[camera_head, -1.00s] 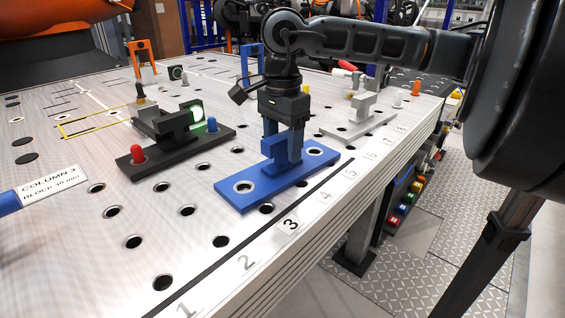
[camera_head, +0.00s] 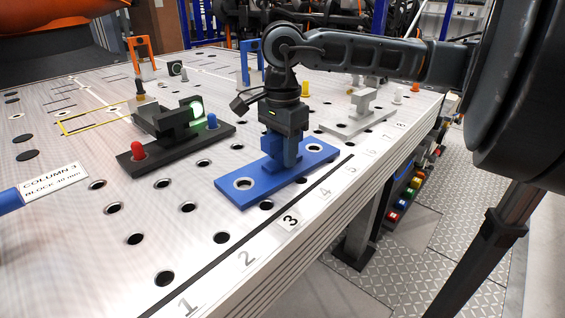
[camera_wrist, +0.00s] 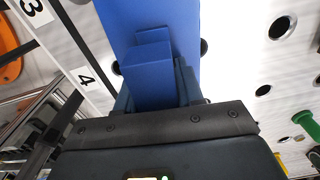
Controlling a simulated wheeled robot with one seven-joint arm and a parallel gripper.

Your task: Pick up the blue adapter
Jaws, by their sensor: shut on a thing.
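The blue adapter (camera_head: 243,190) is a flat plate with an upright block and holes near its ends. It is on or very close to the perforated table near the front edge, by the number 3 mark; I cannot tell whether there is a gap under it. My gripper (camera_head: 283,150) points down over it and is shut on its upright block. In the wrist view the blue block (camera_wrist: 148,75) sits between the fingers (camera_wrist: 157,95), with the blue plate beyond it.
A black fixture (camera_head: 160,152) with a red knob and a blue knob stands to the left. A grey adapter (camera_head: 350,122) lies behind to the right. A yellow outlined area (camera_head: 75,125) is at the far left.

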